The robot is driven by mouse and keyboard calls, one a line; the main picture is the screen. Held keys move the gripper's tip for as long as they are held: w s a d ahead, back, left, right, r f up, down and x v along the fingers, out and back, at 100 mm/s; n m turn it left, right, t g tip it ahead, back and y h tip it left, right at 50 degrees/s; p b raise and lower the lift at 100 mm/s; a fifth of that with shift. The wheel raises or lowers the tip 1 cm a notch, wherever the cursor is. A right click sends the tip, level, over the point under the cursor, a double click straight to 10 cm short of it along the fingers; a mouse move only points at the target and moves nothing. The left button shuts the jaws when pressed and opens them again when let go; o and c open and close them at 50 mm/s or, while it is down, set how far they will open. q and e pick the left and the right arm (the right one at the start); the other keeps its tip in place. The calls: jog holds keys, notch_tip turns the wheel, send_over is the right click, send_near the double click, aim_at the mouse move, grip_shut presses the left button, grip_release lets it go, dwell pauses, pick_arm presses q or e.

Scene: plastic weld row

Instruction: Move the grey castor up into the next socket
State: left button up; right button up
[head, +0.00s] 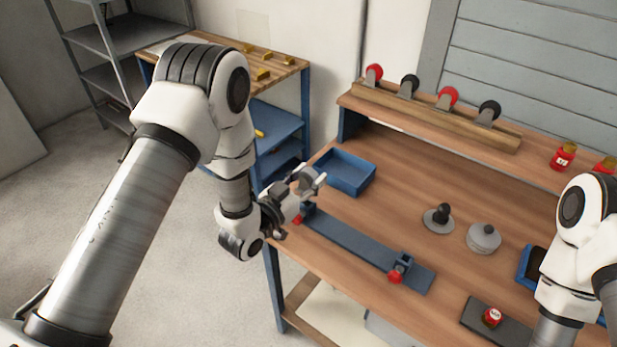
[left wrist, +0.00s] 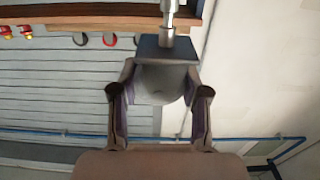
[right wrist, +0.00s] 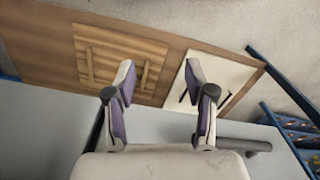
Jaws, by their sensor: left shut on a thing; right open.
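The grey castor (left wrist: 160,84) shows in the left wrist view with a round grey wheel, a dark plate and a shiny metal stem. My left gripper (head: 309,183) is shut on it, with a finger at each side of the wheel. In the head view the gripper is above the left end of a long blue-grey bar (head: 350,243) on the bench; the castor is hard to make out there. My right gripper (right wrist: 159,76) is open and empty in the right wrist view. I cannot clearly see any socket.
A wooden rail (head: 400,101) on the raised shelf carries red and black castors. On the bench (head: 385,195) are a blue tray (head: 345,172), a black knob on a disc (head: 438,218), a grey round part (head: 484,239) and a red-knobbed clamp (head: 397,272) on the bar.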

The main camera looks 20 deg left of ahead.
pick_arm(q)
jog(key=shift+f+b, duration=0.85)
jog(key=shift+f, duration=0.15)
